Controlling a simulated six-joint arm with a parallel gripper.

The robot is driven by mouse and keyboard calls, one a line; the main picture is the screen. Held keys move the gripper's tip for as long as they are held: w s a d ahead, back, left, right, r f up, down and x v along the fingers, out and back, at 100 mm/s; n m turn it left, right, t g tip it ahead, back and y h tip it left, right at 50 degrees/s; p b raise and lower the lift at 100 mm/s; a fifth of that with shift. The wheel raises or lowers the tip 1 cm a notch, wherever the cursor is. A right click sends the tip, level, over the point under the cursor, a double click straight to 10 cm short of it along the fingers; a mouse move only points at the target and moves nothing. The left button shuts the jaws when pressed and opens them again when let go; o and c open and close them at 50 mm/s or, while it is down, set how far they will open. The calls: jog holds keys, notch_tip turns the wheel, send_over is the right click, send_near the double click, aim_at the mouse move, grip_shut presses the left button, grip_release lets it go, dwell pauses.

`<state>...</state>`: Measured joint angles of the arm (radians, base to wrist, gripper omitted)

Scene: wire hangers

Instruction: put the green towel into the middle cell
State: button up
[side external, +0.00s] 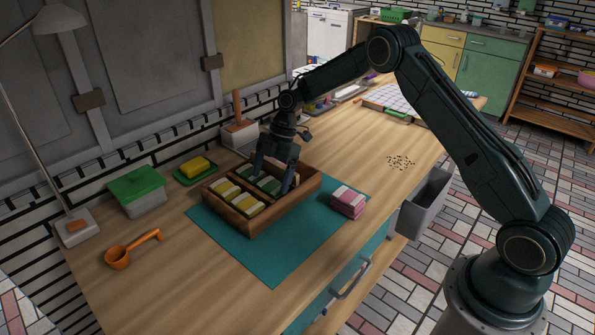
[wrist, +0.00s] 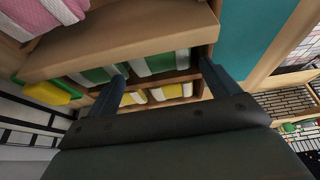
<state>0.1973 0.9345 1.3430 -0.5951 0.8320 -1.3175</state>
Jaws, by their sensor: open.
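Green-and-white striped towels (side external: 268,185) lie in the middle cell of the wooden box (side external: 272,219), beside the cell with yellow-and-white towels (side external: 228,189). My gripper (side external: 273,180) points down over the green towels, with its jaws apart and nothing seen held between them. In the wrist view, green-and-white cloth (wrist: 98,75) lies beyond the fingertips, behind a divider from the yellow-and-white towels (wrist: 165,92). My gripper (wrist: 162,70) spans part of the green cloth; whether the fingers touch it cannot be told. My gripper partly hides the right cell.
Folded pink-and-white towels (side external: 348,200) sit on the teal mat (side external: 275,262), right of the box. The mat's front is clear.

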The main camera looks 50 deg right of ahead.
jog(key=shift+s+f, duration=0.45)
jog(key=shift+f, duration=0.05)
jog(key=shift+r, duration=0.8)
jog(key=v, duration=1.2)
jog(key=shift+w, duration=0.3)
